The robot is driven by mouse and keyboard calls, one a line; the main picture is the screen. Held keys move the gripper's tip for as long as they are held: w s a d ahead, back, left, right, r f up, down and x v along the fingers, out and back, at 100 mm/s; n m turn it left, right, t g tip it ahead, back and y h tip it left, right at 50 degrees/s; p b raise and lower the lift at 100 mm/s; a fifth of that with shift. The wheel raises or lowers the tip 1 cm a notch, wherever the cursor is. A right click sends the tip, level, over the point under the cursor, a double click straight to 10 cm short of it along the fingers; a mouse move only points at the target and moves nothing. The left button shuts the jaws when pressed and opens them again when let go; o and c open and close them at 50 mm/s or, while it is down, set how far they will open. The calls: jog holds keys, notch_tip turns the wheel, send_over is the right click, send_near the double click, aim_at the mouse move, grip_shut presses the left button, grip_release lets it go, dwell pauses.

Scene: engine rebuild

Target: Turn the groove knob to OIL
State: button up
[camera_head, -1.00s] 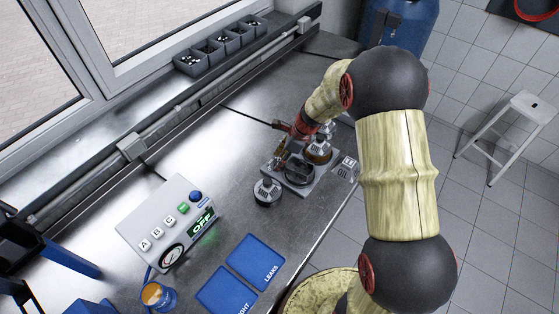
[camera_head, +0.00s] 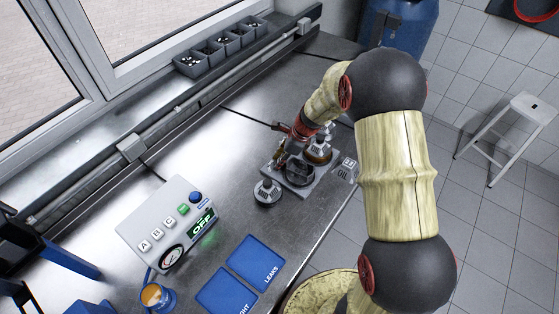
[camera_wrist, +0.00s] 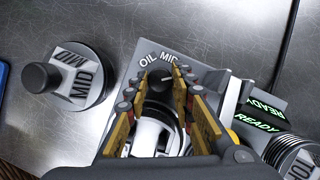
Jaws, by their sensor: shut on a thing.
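The groove knob (camera_wrist: 158,88) is a dark round knob on a grey plate (camera_wrist: 205,72) in the wrist view.
A round metal piece marked MID (camera_wrist: 84,88) with a black handle stands left of the fixture. Green READY displays (camera_wrist: 257,122) and another ringed piece (camera_wrist: 297,160) lie to the right. A control box (camera_head: 165,225) and blue LEAKS mat (camera_head: 256,262) occupy the bench's near left.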

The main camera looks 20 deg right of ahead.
grip_shut()
jog(key=n+g+p, duration=0.1)
jog(key=n, duration=0.1)
jog(key=n+p, duration=0.1)
jog(key=n, duration=0.1)
jog(key=shift+w+n+g+y, duration=0.2)
jog(key=shift+n+g+y, duration=0.1)
jog(key=shift+n+g, duration=0.1)
jog(key=n+g+p, duration=0.1)
jog(key=n, duration=0.2)
jog(key=n+g+p, duration=0.1)
jog(key=n, duration=0.2)
jog(key=shift+w, duration=0.15)
jog(key=n+g, duration=0.1)
jog(key=n, duration=0.2)
jog(key=n+g+h, duration=0.1)
jog(key=n, duration=0.1)
jog(key=shift+w+a+n+h+p, duration=0.1)
jog(key=shift+a+n+h+p, duration=0.05)
jog(key=shift+n+h+p, duration=0.2)
jog(key=n+h, duration=0.1)
jog(key=n, duration=0.1)
jog(key=n+h, duration=0.1)
jog(key=n, duration=0.2)
jog(key=shift+a+n+g, duration=0.1)
jog(key=shift+n+g, duration=0.15)
jog(key=shift+g, duration=0.15)
jog(key=o, duration=1)
grip_release()
jog(key=shift+c, duration=0.2)
